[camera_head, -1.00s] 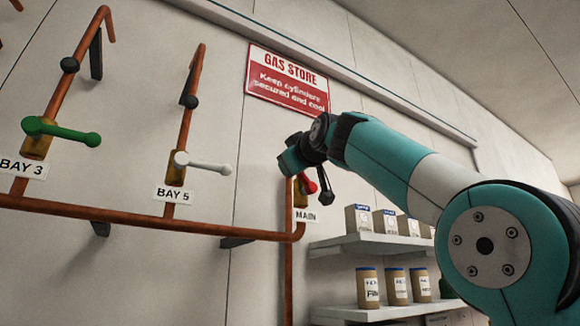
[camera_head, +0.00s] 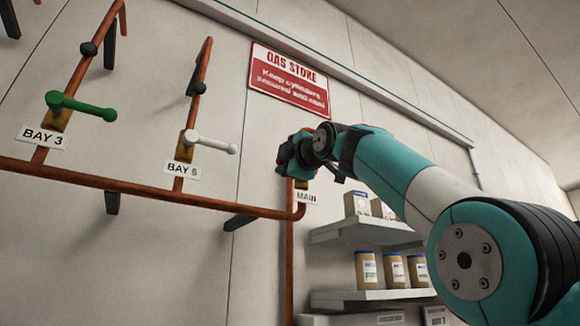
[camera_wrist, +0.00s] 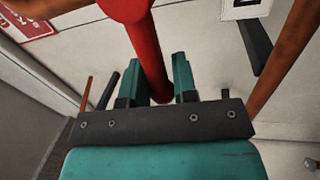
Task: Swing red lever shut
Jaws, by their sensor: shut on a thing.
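The red lever (camera_wrist: 147,50) runs down between my gripper's two teal fingers (camera_wrist: 156,72) in the wrist view. The fingers are shut on its shaft, and its red hub (camera_wrist: 125,8) is at the top edge. In the head view my gripper (camera_head: 292,158) is at the MAIN pipe, just above the MAIN label (camera_head: 306,197). There it hides nearly all of the lever. The lever's exact angle to the pipe cannot be told.
Shelves (camera_head: 365,232) with boxes and jars stand right, below my arm. A GAS STORE sign (camera_head: 290,80) hangs above.

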